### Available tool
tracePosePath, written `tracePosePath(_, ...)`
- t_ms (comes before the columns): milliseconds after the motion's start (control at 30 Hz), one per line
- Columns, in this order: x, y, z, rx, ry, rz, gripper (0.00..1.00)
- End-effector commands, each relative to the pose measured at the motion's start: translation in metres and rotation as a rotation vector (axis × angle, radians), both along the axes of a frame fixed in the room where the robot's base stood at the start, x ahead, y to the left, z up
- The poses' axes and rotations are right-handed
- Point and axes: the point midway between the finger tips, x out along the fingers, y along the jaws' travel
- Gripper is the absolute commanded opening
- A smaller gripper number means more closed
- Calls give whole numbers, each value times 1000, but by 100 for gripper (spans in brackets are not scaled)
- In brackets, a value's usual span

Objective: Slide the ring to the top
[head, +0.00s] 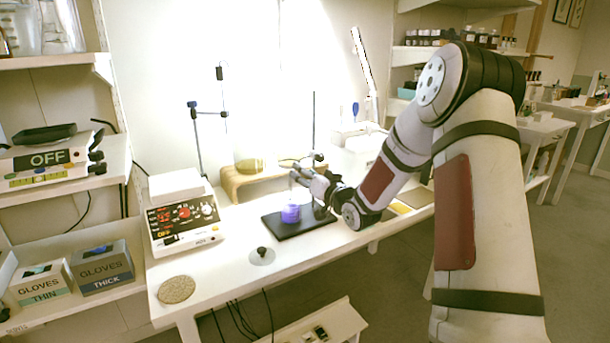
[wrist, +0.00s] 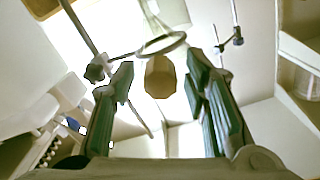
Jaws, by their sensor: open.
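A thin dark upright rod (head: 314,120) rises from a black stand base (head: 325,226) on the white bench. A grey ring (wrist: 183,37) shows in the wrist view, joined by a thin stem to a dark clamp (wrist: 96,71) on the rod at the left. The left finger overlaps the clamp area; contact cannot be told. A flask with purple liquid (head: 291,213) is below my gripper.
A second stand with blue clamps (head: 193,105) is at the back left, beside a wooden stool (head: 232,184). A white control box (head: 181,222) stands on the bench's left. A small black-knobbed piece (head: 262,252) is at the front. The front left bench is mostly clear.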

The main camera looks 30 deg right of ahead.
Motion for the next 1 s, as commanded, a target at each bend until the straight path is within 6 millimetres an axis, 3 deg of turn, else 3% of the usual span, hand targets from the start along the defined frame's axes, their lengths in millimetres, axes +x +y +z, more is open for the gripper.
tracePosePath(367,6,0,0,0,0,0,42)
tracePosePath(567,6,0,0,0,0,0,0)
tracePosePath(833,6,0,4,-1,-1,0,0)
tracePosePath(1000,5,0,28,-3,-4,-1,0)
